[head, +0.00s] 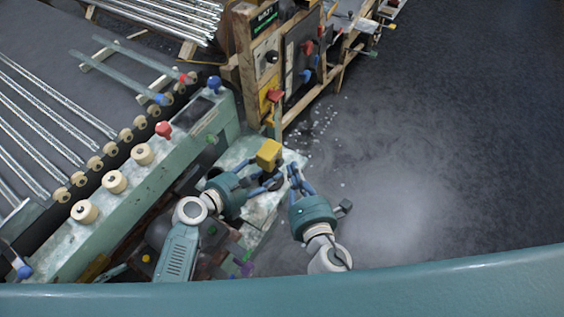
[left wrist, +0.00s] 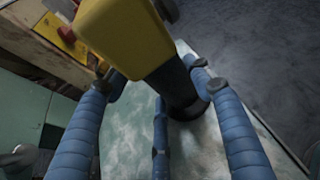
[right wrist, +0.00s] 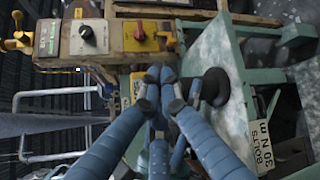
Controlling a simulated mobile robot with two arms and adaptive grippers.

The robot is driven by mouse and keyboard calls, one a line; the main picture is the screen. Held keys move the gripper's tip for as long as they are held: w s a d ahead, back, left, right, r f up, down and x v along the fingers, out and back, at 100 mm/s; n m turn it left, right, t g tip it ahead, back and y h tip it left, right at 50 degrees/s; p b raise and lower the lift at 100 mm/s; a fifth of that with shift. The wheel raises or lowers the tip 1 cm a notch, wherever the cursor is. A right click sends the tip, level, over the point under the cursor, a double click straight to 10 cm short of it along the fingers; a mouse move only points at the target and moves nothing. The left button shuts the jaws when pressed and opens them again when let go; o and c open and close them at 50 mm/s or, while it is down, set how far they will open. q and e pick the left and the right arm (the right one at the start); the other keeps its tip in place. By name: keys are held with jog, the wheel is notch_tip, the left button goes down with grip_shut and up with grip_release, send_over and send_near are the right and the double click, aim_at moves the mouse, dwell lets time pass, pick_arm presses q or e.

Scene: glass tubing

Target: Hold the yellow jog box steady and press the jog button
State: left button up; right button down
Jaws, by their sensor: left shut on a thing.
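The yellow jog box (head: 269,153) is above the pale, worn bench end in the head view. My left gripper (head: 264,182) is shut on it from below. In the left wrist view the yellow box (left wrist: 125,35) sits between the fingertips, with a black stem below it. A dark round part shows at the box's upper right edge; I cannot tell whether it is the button. My right gripper (head: 293,172) is just right of the box, apart from it. In the right wrist view its fingertips (right wrist: 163,76) are together with nothing visible between them.
A wooden control frame (head: 242,45) with a yellow red-button panel (right wrist: 140,36) and a black-knob panel (right wrist: 88,37) stands beyond. A green roller machine (head: 205,120) with glass tubes is at left. Open floor (head: 420,150) lies to the right.

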jog(key=shift+s+d, duration=0.1)
jog(key=s+d, duration=0.1)
jog(key=d, duration=0.1)
jog(key=s+d, duration=0.1)
jog(key=d, duration=0.1)
jog(key=shift+s, duration=0.4)
jog(key=shift+a, duration=0.1)
dwell(1.5)
pick_arm(q)
jog(key=o, duration=1.5)
jog(key=v, duration=0.7)
jog(key=shift+a, duration=0.1)
jog(key=shift+s+a+r, duration=0.1)
jog(key=shift+s+a, duration=0.05)
